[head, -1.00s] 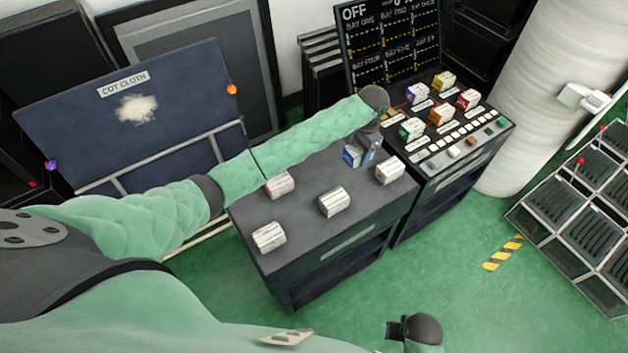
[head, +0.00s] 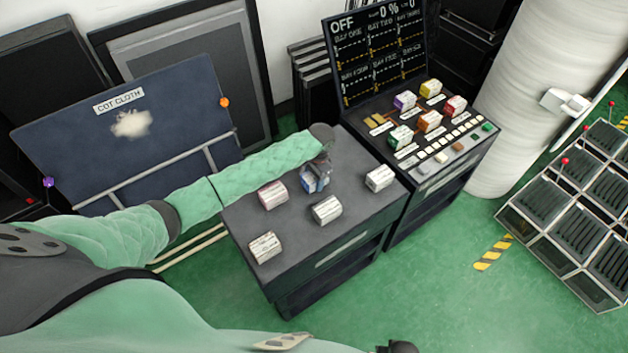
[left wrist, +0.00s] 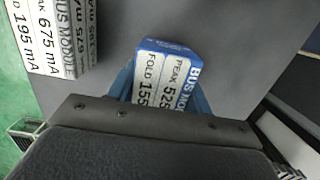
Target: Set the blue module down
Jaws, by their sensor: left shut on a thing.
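The blue module (head: 315,179) is a small block with a blue top and white printed label, at the back middle of the dark grey table (head: 290,238). My left gripper (head: 318,168) reaches over it from the left and is shut on it. In the left wrist view the blue module (left wrist: 166,75) sits between the blue fingers, close over the grey surface; whether it touches the surface I cannot tell. My right gripper (head: 383,349) shows only in part at the bottom edge, and its fingers are cut off.
A pink module (head: 272,195) and white modules (head: 327,209), (head: 380,178) and (head: 266,247) stand around the blue one. A console (head: 440,140) with several coloured modules and a display board (head: 378,55) stands to the right. The table's front middle is bare.

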